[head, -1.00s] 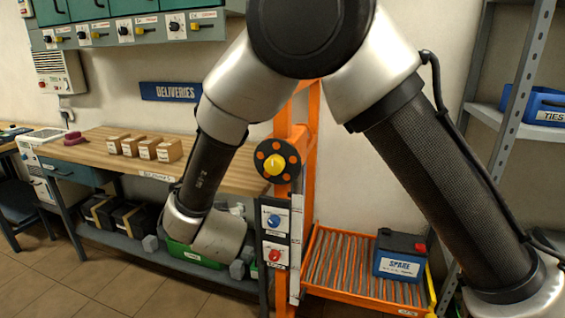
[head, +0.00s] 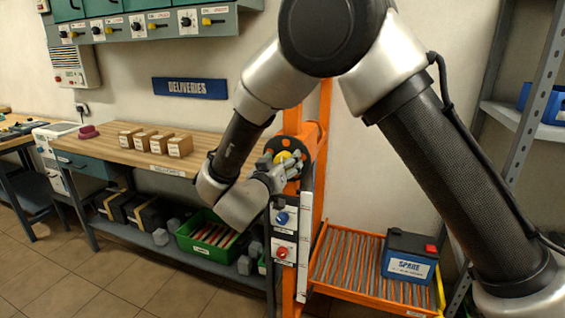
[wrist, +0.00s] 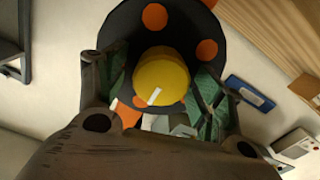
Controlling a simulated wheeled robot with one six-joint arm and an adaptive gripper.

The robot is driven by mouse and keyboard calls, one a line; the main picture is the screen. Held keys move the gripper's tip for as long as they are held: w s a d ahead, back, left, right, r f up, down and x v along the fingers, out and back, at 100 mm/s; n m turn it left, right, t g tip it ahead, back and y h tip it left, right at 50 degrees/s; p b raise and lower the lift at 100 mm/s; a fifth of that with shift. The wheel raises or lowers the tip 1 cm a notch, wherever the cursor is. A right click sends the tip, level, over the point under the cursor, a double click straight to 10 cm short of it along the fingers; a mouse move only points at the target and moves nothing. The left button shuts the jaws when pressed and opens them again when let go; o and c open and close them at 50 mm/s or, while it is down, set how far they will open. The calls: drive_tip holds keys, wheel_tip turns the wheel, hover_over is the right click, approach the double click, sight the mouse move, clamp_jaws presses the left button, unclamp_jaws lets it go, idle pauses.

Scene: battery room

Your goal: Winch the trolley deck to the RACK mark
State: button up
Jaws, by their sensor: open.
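The orange trolley mast (head: 312,215) carries a black winch wheel with orange dots (wrist: 129,25) and a yellow centre knob (wrist: 160,75). My gripper (head: 282,163) is at the wheel. In the wrist view my open gripper (wrist: 163,80) has one green-padded finger on each side of the knob; I cannot tell whether they touch it. The knob's white line slants. The orange roller deck (head: 335,262) sits low, right of the mast, bearing the blue-grey SPARE battery (head: 409,262). A white strip (head: 304,240) runs down the mast; no RACK mark is legible.
A panel with a blue knob (head: 282,217) and a red knob (head: 282,252) is below the wheel. The wooden bench (head: 110,150) with several small boxes stands left; a green crate (head: 205,232) is on its lower shelf. Grey shelving (head: 527,110) stands right.

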drive_tip(key=c, duration=1)
drive_tip(key=shift+m, duration=0.4)
